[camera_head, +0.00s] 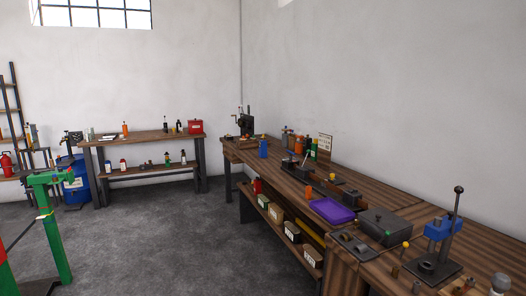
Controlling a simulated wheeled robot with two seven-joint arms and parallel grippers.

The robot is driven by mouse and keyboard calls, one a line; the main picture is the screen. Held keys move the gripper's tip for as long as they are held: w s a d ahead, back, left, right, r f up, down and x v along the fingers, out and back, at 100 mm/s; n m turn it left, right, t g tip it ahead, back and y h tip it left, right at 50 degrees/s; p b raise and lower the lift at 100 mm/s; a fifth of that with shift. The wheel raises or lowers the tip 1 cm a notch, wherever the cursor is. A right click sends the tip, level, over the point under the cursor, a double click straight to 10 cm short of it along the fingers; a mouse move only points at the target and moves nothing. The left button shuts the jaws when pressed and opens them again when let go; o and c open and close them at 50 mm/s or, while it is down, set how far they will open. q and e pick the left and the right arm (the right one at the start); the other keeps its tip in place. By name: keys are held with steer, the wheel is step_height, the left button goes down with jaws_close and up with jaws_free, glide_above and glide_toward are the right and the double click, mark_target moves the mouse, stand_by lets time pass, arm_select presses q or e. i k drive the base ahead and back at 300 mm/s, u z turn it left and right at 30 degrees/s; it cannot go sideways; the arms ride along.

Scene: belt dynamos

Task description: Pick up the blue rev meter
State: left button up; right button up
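I cannot tell for sure which thing is the blue rev meter. A small upright blue object (263,148) stands near the far end of the long wooden workbench (350,188). A larger blue block (438,228) sits on a dark upright stand with a ball-topped lever, on the near right part of the bench. Neither of my grippers shows in this view.
A purple tray (331,211) and a dark grey box (384,226) lie on the bench. A green stand (52,228) is on the floor at left. A second bench (143,138) and a blue drum (76,186) stand behind. The grey floor between is clear.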

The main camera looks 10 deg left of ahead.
mark_target(262, 145)
steer(key=u, duration=1.1)
steer(key=i, duration=7.35)
steer(key=z, duration=2.9)
